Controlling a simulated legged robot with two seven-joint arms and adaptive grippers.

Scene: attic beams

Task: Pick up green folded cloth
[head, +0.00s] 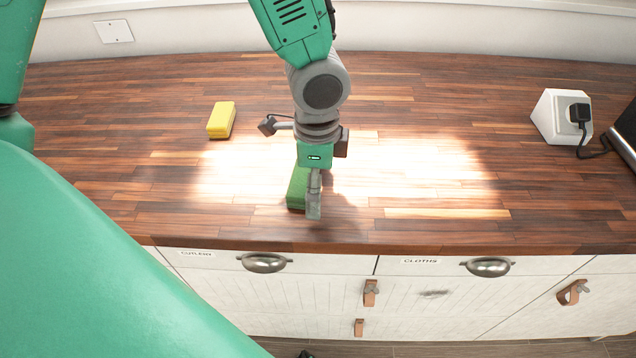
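The green folded cloth (296,190) is a small block lying on the wooden counter, near its front edge. My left gripper (314,206) points down over it, and its wrist and finger hide the cloth's right and upper parts. I see the fingers nearly edge-on, with one grey finger in front of the cloth's right side. I cannot tell whether they are open or closed, or whether they touch the cloth. The cloth appears to rest on the counter. My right gripper is not in view.
A yellow block, perhaps a sponge (221,119), lies behind and left of the cloth. A white socket box (550,115) with a black plug and a dark appliance (628,128) stand at the right. The counter (430,190) is clear between. Drawers (440,268) with handles are below the front edge.

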